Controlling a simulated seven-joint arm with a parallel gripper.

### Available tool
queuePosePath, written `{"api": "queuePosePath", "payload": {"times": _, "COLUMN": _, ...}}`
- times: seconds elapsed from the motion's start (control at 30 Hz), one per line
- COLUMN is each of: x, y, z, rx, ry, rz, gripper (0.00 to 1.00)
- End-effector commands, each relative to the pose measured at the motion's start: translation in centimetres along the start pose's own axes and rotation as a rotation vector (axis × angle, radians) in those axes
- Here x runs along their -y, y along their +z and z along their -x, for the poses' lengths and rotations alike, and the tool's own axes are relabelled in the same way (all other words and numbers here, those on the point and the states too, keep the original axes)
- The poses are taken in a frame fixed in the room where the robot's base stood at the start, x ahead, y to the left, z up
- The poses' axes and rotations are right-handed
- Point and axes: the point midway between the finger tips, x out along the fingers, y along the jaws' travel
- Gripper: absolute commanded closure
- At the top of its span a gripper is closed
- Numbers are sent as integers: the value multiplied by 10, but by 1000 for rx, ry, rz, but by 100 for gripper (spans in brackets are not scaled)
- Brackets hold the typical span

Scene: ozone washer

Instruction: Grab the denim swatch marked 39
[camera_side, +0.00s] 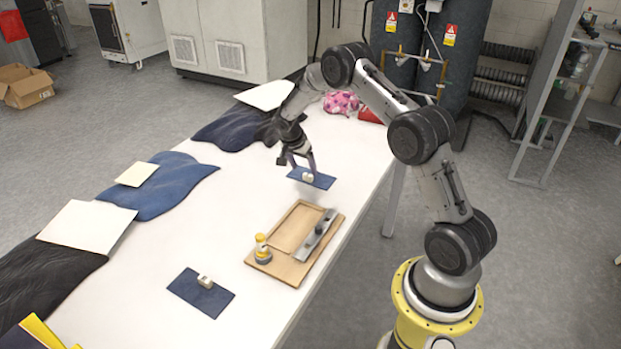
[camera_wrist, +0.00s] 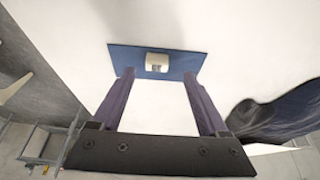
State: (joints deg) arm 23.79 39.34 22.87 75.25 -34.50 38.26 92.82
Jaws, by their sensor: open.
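Two small dark blue denim swatches, each with a small white block on top, lie on the white table. The far swatch (camera_side: 322,181) is near the table's right side, and its white block (camera_side: 308,177) is close to my gripper. The near swatch (camera_side: 187,287) lies at the front, with its white block (camera_side: 205,281). I cannot read a number on either. My gripper (camera_side: 301,168) is open and empty just above the far swatch. In the wrist view this swatch (camera_wrist: 125,58) and its block (camera_wrist: 158,62) show beyond my fingertips (camera_wrist: 156,82).
A wooden tray (camera_side: 262,220) with a metal bar (camera_side: 314,238) and a yellow-topped bottle (camera_side: 262,250) stands between the swatches. Larger denim pieces (camera_side: 180,190) and pale sheets (camera_side: 88,226) line the table's left side. The middle of the table (camera_side: 200,240) is clear.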

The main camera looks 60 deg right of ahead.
Motion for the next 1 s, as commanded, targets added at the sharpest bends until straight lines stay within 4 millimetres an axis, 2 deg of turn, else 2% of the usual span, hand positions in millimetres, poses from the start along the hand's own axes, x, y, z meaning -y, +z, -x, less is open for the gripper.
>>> {"api": "queuePosePath", "payload": {"times": 0.23, "x": -6, "y": 2, "z": -36, "rx": 2, "ry": 3, "rz": 0, "gripper": 22}}
{"api": "queuePosePath", "payload": {"times": 0.5, "x": -5, "y": 1, "z": -40, "rx": 0, "ry": 0, "rz": -1, "gripper": 22}}
{"api": "queuePosePath", "payload": {"times": 0.57, "x": -5, "y": 1, "z": -40, "rx": 0, "ry": 0, "rz": 0, "gripper": 31}}
{"api": "queuePosePath", "payload": {"times": 0.93, "x": -5, "y": 2, "z": -40, "rx": 1, "ry": 0, "rz": 0, "gripper": 98}}
{"api": "queuePosePath", "payload": {"times": 1.0, "x": -5, "y": 2, "z": -40, "rx": 1, "ry": 0, "rz": 0, "gripper": 100}}
